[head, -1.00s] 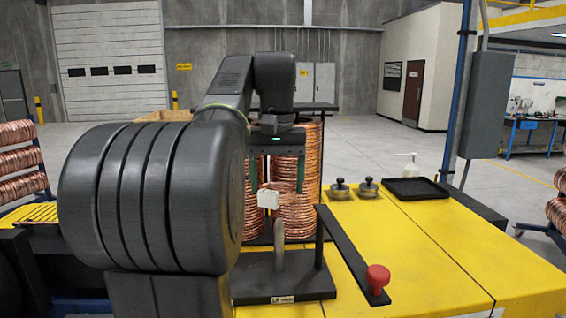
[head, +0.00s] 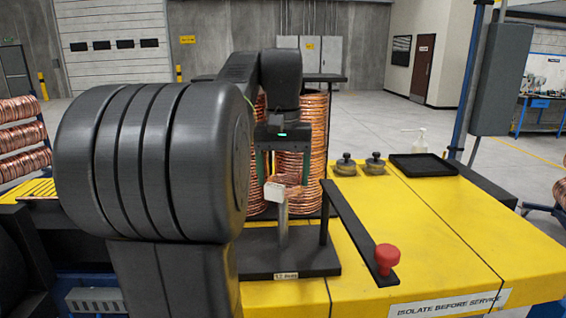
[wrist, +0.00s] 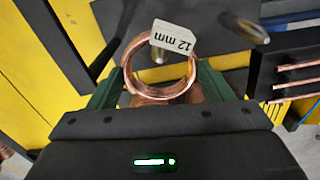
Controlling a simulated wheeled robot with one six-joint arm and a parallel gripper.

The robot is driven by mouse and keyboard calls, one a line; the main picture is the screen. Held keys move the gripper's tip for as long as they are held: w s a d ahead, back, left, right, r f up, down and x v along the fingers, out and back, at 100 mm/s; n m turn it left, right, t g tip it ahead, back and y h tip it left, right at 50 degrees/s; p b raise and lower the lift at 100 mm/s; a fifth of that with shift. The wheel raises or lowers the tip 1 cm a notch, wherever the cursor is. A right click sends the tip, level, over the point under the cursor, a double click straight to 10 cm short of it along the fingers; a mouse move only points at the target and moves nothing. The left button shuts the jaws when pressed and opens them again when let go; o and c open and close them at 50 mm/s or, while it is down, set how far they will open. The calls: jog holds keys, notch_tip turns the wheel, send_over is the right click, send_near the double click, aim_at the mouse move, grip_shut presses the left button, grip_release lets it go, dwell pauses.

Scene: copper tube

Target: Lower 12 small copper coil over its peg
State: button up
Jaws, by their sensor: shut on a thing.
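My gripper (head: 283,178) is shut on a small copper coil (wrist: 161,92), one green finger on each side of it. The coil hangs level above the black stand (head: 290,262), and its white tag (wrist: 174,37) reads 12 mm. In the head view the tag (head: 274,192) hangs in front of the top of an upright grey peg (head: 283,228), hiding its tip. In the wrist view a peg tip (wrist: 160,57) shows inside the ring, close to the tag side. I cannot tell whether the coil is around the tip or just above it.
A black bar with a red knob (head: 387,257) stands right of the peg. Large copper coils (head: 312,140) stand behind the gripper. Two dark knobs (head: 375,165) and a black tray (head: 423,166) sit on the yellow top. The wrist view shows another grey rod (wrist: 252,30) at upper right.

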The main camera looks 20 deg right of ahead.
jog(key=shift+f+b, duration=1.2)
jog(key=shift+f, duration=1.55)
jog(key=o, duration=1.1)
notch_tip(320, 180, up, 12)
jog(key=p, duration=0.2)
